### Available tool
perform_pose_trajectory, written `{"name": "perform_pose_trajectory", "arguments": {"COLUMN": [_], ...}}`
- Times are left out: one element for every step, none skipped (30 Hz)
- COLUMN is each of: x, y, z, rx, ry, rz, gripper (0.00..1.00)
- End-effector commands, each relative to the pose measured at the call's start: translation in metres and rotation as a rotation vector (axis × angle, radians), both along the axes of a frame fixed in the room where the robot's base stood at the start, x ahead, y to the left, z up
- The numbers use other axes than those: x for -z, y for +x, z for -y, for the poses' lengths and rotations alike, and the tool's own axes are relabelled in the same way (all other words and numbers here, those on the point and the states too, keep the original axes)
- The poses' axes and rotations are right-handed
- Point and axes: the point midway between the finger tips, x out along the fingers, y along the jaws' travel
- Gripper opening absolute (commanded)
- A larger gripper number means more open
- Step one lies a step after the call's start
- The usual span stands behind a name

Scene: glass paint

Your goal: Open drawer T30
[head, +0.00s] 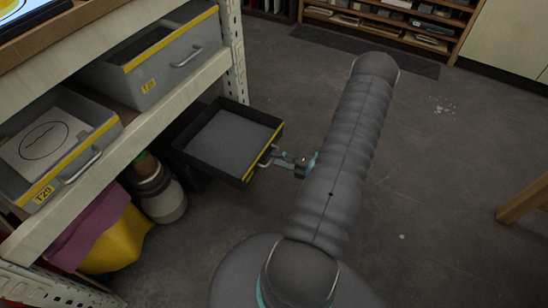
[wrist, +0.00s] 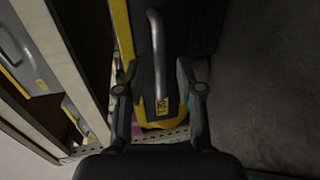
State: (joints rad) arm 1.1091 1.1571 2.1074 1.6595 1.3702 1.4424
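A black drawer with a yellow front edge (head: 228,133) stands pulled out from the lower shelf, its grey inner floor showing. Its front faces right, with a metal handle (head: 266,156). In the wrist view the handle (wrist: 157,50) runs up the middle of the picture, and a yellow label (wrist: 162,106) sits by its lower end, its text hard to read. My gripper (head: 281,159) is at the handle. In the wrist view my gripper (wrist: 160,92) has its fingers wide apart, one on each side of the handle line. I cannot tell whether they touch the handle.
A grey drawer T29 (head: 45,188) and another grey bin (head: 165,70) sit on the shelf rack (head: 165,105). Open floor (head: 440,190) lies right of my arm. A wooden leg (head: 520,200) stands far right.

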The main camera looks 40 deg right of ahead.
Motion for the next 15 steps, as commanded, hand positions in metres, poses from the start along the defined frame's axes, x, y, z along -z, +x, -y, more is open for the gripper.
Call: {"name": "perform_pose_trajectory", "arguments": {"x": [-0.002,-0.004,-0.005,-0.007,-0.008,-0.009,-0.010,-0.011,-0.013,-0.014,-0.014,-0.016,-0.016,-0.017,-0.018], "y": [-0.009,-0.015,-0.022,-0.027,-0.032,-0.039,-0.044,-0.049,-0.054,-0.059,-0.062,-0.067,-0.070,-0.073,-0.076], "z": [0.006,0.008,0.011,0.013,0.015,0.018,0.020,0.022,0.024,0.026,0.027,0.029,0.031,0.032,0.033], "rx": [0.006,0.006,0.007,0.006,0.006,0.006,0.006,0.006,0.005,0.005,0.005,0.004,0.004,0.004,0.003], "ry": [-0.001,-0.001,-0.001,-0.001,0.000,0.000,0.000,0.000,0.000,0.000,-0.001,-0.001,-0.002,-0.002,-0.002], "rz": [0.001,0.001,0.001,0.001,0.000,0.000,0.000,0.000,-0.001,-0.001,-0.001,-0.001,0.000,0.000,0.000], "gripper": [0.37,0.37,0.37,0.37,0.37,0.37,0.37,0.37,0.37,0.37,0.37,0.37,0.37,0.37,0.37]}}
